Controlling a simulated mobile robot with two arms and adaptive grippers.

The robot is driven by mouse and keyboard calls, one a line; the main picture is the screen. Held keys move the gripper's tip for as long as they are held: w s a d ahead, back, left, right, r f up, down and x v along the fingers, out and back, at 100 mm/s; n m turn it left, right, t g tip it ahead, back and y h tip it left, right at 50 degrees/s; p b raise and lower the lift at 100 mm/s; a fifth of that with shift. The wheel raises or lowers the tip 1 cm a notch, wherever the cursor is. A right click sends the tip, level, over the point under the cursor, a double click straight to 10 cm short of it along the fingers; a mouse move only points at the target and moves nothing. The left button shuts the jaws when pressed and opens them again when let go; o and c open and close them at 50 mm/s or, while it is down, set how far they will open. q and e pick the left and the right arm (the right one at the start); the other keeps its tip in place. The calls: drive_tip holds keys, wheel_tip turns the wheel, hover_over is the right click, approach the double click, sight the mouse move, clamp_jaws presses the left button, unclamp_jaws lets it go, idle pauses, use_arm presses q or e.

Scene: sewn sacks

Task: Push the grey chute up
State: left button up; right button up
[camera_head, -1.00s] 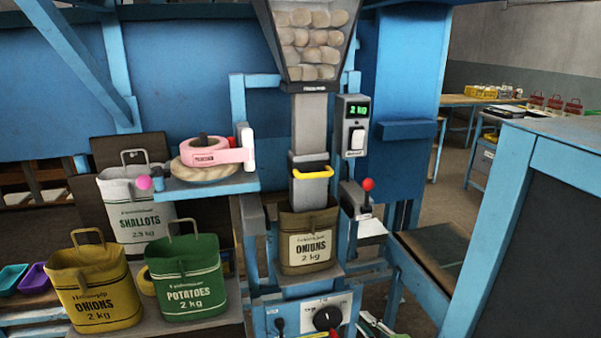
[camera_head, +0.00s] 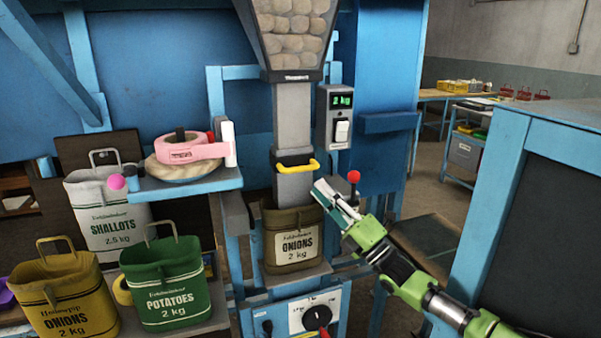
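The grey chute (camera_head: 293,187) hangs below the hopper, with a dark collar and a yellow handle (camera_head: 298,167) on its front. Its lower end goes down into the mouth of the olive onions sack (camera_head: 290,243), which hides the tip. The sack stands upright on a blue stand. My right gripper (camera_head: 333,198) is at the right of the chute and sack, just below the handle and apart from it. Its fingers point up and left; their gap is too unclear to judge. No sack or handle is in its grip. My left gripper is out of view.
A red-knobbed lever (camera_head: 354,178) stands just behind my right gripper. A switch box (camera_head: 335,117) reads 2 kg. The hopper (camera_head: 290,35) holds pale round produce. A tape shelf (camera_head: 180,185) and filled-looking labelled sacks stand left. A blue-framed bench (camera_head: 565,140) is right.

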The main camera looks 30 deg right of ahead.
sight(301, 169)
drive_tip(key=x, duration=0.8)
drive_tip(key=shift+w+r+b, duration=0.25)
drive_tip(key=shift+w+b, duration=0.05)
drive_tip(key=shift+b, duration=0.1)
clamp_jaws()
